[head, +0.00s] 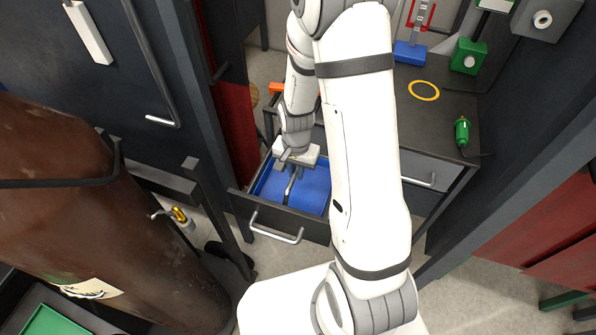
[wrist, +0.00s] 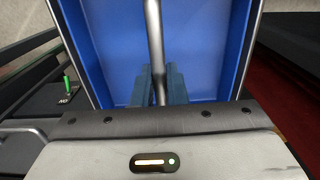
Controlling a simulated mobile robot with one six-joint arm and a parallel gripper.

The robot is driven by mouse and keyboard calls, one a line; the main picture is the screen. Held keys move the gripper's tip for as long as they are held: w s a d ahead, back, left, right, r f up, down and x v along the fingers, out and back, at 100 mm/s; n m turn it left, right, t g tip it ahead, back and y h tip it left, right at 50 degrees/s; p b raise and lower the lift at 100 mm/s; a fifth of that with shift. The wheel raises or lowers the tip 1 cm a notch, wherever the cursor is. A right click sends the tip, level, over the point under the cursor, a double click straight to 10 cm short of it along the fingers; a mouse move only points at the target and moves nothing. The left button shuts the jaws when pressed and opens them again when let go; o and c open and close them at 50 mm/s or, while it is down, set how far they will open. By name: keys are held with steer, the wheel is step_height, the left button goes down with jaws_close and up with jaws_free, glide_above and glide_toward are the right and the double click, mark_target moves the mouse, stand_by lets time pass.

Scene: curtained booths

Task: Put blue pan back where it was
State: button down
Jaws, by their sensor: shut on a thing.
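The blue pan (head: 312,196) sits inside the pulled-out drawer (head: 240,204) of the dark cabinet. In the wrist view the blue pan (wrist: 113,45) fills the middle, with its raised walls at the sides. A silver bar-like handle (wrist: 154,40) runs up its middle. My gripper (head: 292,170) reaches down over the drawer from above. In the wrist view my gripper (wrist: 160,88) is shut on the handle, one finger on each side. My arm and gripper hide part of the pan. I cannot tell whether the pan rests on the drawer floor.
The cabinet top (head: 445,115) carries a yellow ring (head: 424,90), a green device (head: 462,131), and blue (head: 409,52) and green (head: 468,56) blocks at the back. A brown cylinder (head: 95,200) stands at left. The drawer handle (head: 277,236) juts out in front. My arm covers the middle.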

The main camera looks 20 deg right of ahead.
steer(key=shift+f, duration=0.45)
steer(key=c, duration=1.9)
jaws_free()
steer(key=shift+f, duration=0.2)
steer(key=o, duration=0.4)
steer(key=shift+o, duration=0.2)
steer(key=shift+r, duration=0.1)
step_height(320, 180, up, 12)
steer(key=s+r+n+t, duration=0.3)
steer(key=s+r+n, duration=0.4)
steer(key=s+r, duration=0.7)
steer(key=shift+d+r, duration=0.25)
steer(key=shift+d, duration=0.05)
